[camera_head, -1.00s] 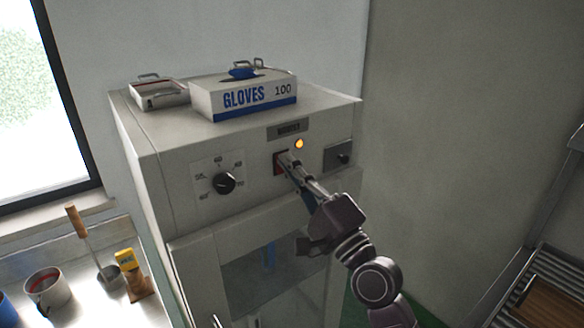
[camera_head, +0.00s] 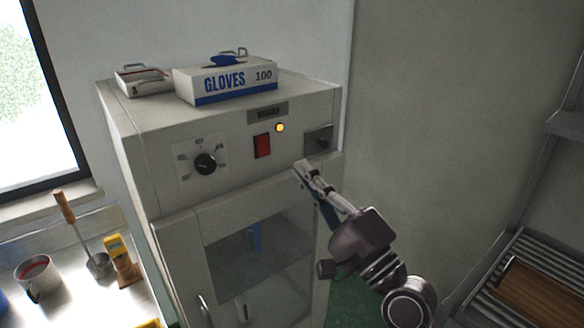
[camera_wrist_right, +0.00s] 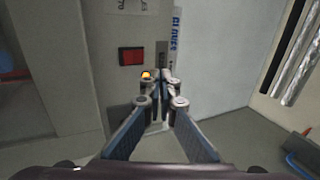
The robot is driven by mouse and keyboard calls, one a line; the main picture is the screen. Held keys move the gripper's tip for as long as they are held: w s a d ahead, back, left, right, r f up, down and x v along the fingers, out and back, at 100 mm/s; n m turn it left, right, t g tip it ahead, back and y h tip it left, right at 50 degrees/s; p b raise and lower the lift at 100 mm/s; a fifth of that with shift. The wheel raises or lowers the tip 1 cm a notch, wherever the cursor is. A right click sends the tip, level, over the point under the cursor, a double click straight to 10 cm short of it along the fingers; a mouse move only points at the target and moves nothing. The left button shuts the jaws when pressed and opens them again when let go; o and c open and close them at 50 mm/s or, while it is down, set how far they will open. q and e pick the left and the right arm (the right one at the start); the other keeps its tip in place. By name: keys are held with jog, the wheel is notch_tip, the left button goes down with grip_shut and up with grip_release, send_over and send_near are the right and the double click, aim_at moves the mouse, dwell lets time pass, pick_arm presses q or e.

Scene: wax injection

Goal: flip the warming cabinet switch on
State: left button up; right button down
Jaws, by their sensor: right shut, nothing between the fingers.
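The warming cabinet (camera_head: 140,160) stands against the wall, with a front panel at its top. A red rocker switch (camera_head: 262,146) sits in the middle of that panel, fully uncovered; it also shows in the right wrist view (camera_wrist_right: 132,56). An amber lamp (camera_head: 280,127) glows up and right of the switch and shows in the wrist view (camera_wrist_right: 146,75). My right gripper (camera_head: 301,167) is shut and empty, below and right of the switch and apart from it. Its closed fingertips also show in the wrist view (camera_wrist_right: 159,80). My left gripper is not in view.
A black dial (camera_head: 205,164) is left of the switch, and a dark latch plate (camera_head: 319,139) is right. A gloves box (camera_head: 228,82) and a metal tin (camera_head: 143,80) sit on top. A bench with a pot (camera_head: 36,275) is at left, a slatted rack (camera_head: 490,275) at right.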

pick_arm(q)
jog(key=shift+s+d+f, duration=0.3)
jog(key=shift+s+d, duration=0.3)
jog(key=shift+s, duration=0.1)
pick_arm(e)
jog(key=shift+s+d, duration=0.8)
jog(key=shift+s, duration=0.2)
